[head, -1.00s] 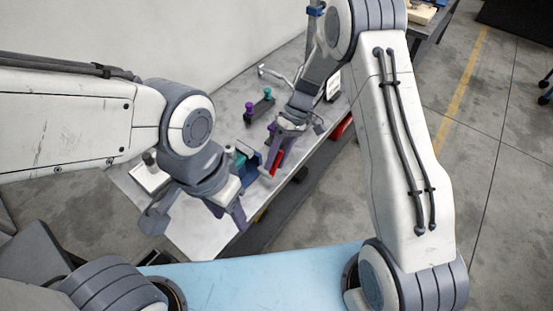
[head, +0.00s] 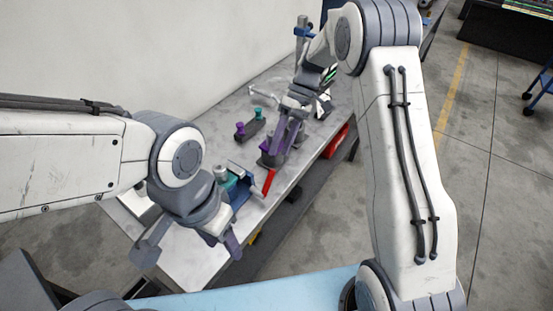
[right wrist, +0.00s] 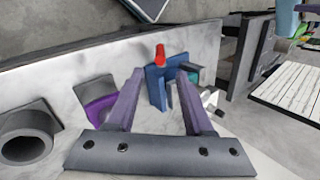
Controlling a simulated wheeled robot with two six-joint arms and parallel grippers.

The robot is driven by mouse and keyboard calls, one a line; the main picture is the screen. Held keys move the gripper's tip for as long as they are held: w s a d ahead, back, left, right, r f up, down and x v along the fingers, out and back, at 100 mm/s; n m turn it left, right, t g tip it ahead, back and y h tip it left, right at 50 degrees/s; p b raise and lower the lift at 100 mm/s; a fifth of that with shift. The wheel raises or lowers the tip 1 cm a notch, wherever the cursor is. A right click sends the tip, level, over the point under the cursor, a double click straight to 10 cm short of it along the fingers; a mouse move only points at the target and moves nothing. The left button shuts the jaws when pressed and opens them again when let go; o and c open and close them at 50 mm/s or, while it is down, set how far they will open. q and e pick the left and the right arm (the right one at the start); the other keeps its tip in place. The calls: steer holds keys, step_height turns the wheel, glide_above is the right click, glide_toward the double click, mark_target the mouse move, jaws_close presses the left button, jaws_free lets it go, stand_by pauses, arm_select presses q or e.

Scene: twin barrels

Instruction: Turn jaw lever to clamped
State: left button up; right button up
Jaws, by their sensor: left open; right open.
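The blue vise (head: 246,194) stands on the bench with its red jaw lever (head: 268,183) on its right side, sticking up at a tilt. In the right wrist view the vise (right wrist: 157,90) and the red lever tip (right wrist: 160,54) lie beyond and between my fingers, apart from them. A teal part (head: 236,172) sits at the vise. My right gripper (head: 277,146) is open and empty, farther along the bench than the lever. It also shows open in the right wrist view (right wrist: 160,74). My left gripper (head: 222,240) hangs near the bench's front edge, open and apart from the vise.
A dark stand with purple and teal knobs (head: 249,130) is at the back. A purple-and-grey fixture (right wrist: 103,103) is close to my right gripper. A red bin (head: 336,141) is below the bench edge. The bench (head: 290,178) is bare right of the lever.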

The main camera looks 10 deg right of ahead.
steer(key=shift+w+d+r, duration=0.1)
steer(key=shift+r, duration=0.1)
steer(key=shift+a+r, duration=0.1)
steer(key=shift+a, duration=0.1)
steer(key=c, duration=0.7)
steer(key=s+a+r+n+h+p, duration=0.1)
steer(key=n, duration=0.1)
steer(key=s+a+n+h+p, duration=0.1)
steer(key=a+n, duration=0.1)
steer(key=s+a+r+n+h+p, duration=0.1)
steer(key=n+h, duration=0.1)
steer(key=shift+s+a+r+n+t+p, duration=0.25)
steer(key=shift+s+r+n+t+p, duration=0.05)
steer(key=shift+n+t+p, duration=0.1)
jaws_close()
steer(key=s+a+r+n+t+h+p, duration=0.35)
steer(key=a+n, duration=0.25)
steer(key=n, duration=0.4)
steer(key=n+p, duration=0.2)
steer(key=p, duration=0.1)
glide_above(265, 185)
steer(key=a, duration=0.1)
steer(key=shift+t, duration=0.35)
steer(key=f, duration=1)
steer(key=shift+s+a+f, duration=0.2)
steer(key=shift+f, duration=0.2)
steer(key=shift+w+d+f, duration=0.2)
steer(key=shift+d+f, duration=0.1)
steer(key=shift+f, duration=0.05)
